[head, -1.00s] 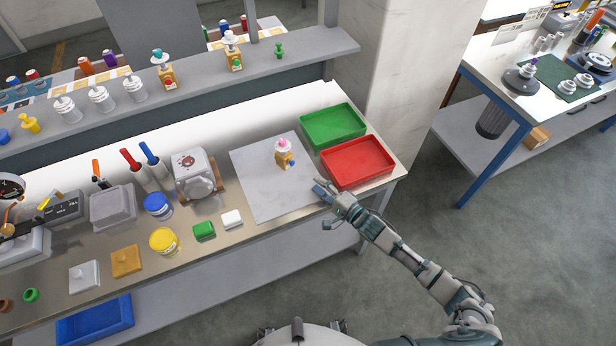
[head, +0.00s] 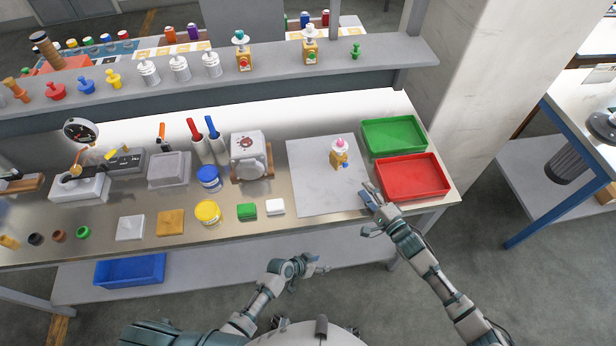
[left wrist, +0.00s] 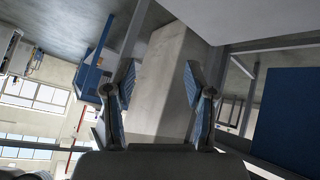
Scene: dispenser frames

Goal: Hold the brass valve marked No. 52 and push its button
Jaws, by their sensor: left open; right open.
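A small brass valve (head: 339,159) with a pink and white top and a blue button stands upright on the grey mat (head: 312,199). Two more brass valves stand on the shelf, one with a teal top and red button (head: 244,63), one with a white top and green button (head: 310,55). No number is readable on any of them. My right gripper (head: 371,196) is open at the mat's right front edge, apart from the mat valve. My left gripper (head: 312,268) is open and empty in front of the bench, below its top. Its spread fingers show in the left wrist view (left wrist: 158,88).
A green tray (head: 395,153) and a red tray (head: 412,196) lie right of the mat. Left of it are a green block (head: 247,211), a white block (head: 275,207), a yellow jar (head: 207,223) and a white machine (head: 247,143). The raised shelf (head: 395,62) spans the back.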

